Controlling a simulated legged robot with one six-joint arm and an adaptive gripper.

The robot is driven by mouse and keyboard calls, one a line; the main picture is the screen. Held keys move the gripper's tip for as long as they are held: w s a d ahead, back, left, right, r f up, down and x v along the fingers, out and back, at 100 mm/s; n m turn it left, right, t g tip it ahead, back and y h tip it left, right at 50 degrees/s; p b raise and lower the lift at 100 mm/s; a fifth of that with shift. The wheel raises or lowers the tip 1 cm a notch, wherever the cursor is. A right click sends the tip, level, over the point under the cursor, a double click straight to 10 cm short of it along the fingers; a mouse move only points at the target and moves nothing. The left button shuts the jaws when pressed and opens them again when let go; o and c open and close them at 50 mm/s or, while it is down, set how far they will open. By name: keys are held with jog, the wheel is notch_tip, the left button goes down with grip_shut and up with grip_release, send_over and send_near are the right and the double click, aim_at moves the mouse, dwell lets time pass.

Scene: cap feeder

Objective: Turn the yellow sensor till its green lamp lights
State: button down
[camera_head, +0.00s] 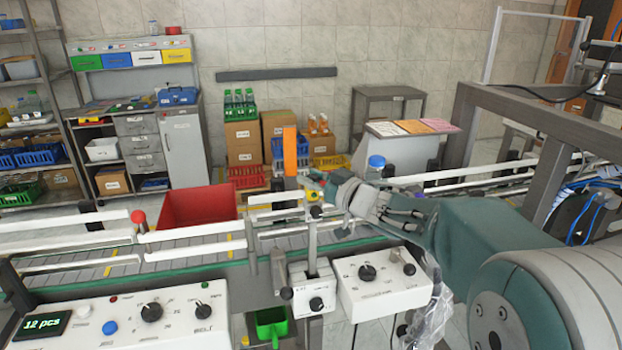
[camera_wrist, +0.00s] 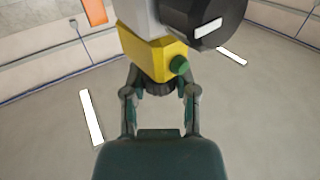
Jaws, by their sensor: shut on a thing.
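The yellow sensor (camera_wrist: 142,56) is in the upper middle of the wrist view, below a grey part. A round dark green lamp (camera_wrist: 180,65) is on its right side; I cannot tell whether it is lit. My gripper (camera_wrist: 158,90) is shut on the sensor's lower end, one finger on each side. The fingertips are partly hidden. In the head view my gripper (camera_head: 328,188) reaches left over the conveyor, and the sensor there is small and mostly hidden. An orange upright plate (camera_head: 290,151) stands just left of it.
A black cylinder with a white label (camera_wrist: 206,24) sits close beside the sensor. Guide rails (camera_head: 190,231) run along the conveyor. A red bin (camera_head: 198,207) stands behind. White control boxes (camera_head: 383,281) are in front, below my arm.

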jog(key=shift+n+g+y, duration=0.7)
jog(key=shift+g, duration=0.1)
jog(key=shift+c, duration=1.9)
grip_release()
jog(key=v, duration=1.2)
